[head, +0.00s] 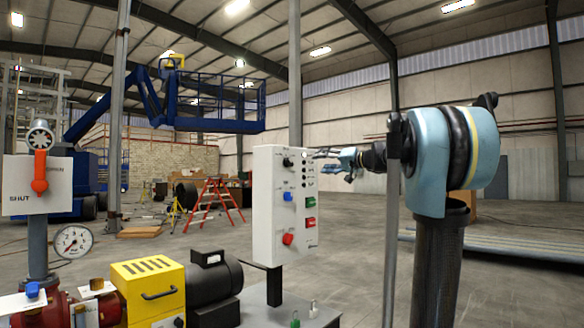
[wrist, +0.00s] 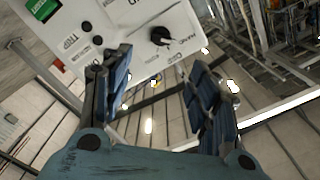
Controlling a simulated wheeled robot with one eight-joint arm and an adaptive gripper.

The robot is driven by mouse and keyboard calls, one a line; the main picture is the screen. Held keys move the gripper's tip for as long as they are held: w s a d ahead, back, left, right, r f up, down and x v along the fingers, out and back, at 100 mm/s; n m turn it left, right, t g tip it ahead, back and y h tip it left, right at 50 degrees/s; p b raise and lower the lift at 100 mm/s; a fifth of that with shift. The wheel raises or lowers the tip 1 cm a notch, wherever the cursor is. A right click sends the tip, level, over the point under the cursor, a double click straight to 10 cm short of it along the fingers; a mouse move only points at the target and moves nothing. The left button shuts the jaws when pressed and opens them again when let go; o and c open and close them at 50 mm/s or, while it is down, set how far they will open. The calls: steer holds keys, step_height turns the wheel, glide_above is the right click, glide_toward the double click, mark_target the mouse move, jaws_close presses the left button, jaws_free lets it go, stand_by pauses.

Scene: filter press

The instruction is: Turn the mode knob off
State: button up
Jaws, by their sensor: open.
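The black mode knob (head: 288,162) sits near the top of the white control panel (head: 263,215). In the wrist view the knob (wrist: 160,37) shows with small labels around it, one seeming to read OFF and another MANUAL; its exact setting is hard to tell. My gripper (head: 320,154) is at the right of the panel, level with the knob. In the wrist view my gripper's fingers (wrist: 160,82) are spread apart and empty. The knob lies ahead, between the finger lines in the picture, and no finger touches it.
A black motor (head: 214,282) and a yellow guard (head: 148,283) stand left below the panel. Floor right of it is open.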

mark_target(292, 163)
steer(key=x, duration=1.7)
steer(key=shift+w+a+r, duration=0.1)
steer(key=shift+w+a, duration=0.05)
steer(key=shift+w, duration=0.1)
steer(key=shift+c, duration=0.2)
steer(key=c, duration=1)
